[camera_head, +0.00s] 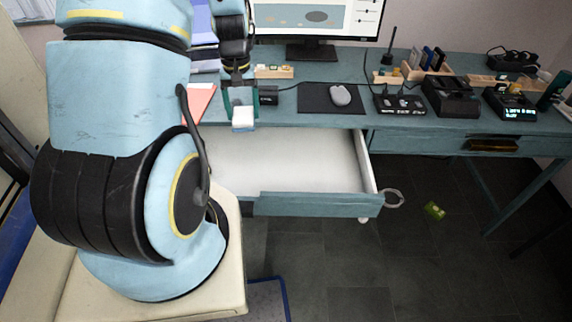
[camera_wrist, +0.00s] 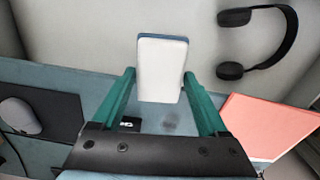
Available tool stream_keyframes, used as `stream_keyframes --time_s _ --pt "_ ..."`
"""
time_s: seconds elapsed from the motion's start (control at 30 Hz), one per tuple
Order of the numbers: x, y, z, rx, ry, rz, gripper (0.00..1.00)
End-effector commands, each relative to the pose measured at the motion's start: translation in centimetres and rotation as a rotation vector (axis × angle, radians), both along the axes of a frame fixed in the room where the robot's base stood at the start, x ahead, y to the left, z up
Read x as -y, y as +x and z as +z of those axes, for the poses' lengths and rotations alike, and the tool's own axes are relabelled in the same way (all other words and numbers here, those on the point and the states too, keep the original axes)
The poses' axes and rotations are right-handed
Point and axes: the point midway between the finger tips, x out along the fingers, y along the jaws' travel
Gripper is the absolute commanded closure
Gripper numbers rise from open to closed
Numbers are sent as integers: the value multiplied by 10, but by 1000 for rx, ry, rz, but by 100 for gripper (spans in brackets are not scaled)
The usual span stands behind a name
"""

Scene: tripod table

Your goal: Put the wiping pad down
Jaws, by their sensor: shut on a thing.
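The wiping pad (camera_head: 243,118) is a white block; its blue backing shows in the wrist view (camera_wrist: 162,70). My gripper (camera_head: 240,104) is shut on it, with the pad between the tips of its two teal fingers, also seen in the wrist view (camera_wrist: 159,78). The pad hangs by the front edge of the blue-grey desk (camera_head: 300,119), toward the open drawer (camera_head: 318,204). I cannot tell its exact height. A dark smudge (camera_wrist: 171,122) shows on the desktop between the fingers.
Black headphones (camera_wrist: 262,40) lie in the drawer. A salmon sheet (camera_wrist: 265,125) and a small black box (camera_head: 268,95) flank the gripper. A mouse (camera_head: 340,95) sits on a black mat (camera_head: 313,99). A monitor (camera_head: 318,20) stands behind. A green item (camera_head: 434,210) lies on the floor.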

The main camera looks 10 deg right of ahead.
Motion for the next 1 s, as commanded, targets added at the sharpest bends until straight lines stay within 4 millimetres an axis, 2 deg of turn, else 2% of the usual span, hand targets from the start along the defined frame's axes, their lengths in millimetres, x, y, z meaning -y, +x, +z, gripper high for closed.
stream_keyframes --time_s 0.03,0.1,0.3,0.5,0.63,0.77,0.8,1.0 --pt "19 1 -3 8 -1 -21 68" --pt "39 -1 3 6 -2 -36 68" --pt "88 -11 21 4 -1 -74 68" --pt "118 -23 34 3 -1 -96 68" --pt "126 -27 36 0 0 -101 68" --pt "126 -28 19 -5 4 -101 68" --pt "126 -28 10 -5 5 -101 79" --pt "125 -28 -42 -5 5 -99 79"
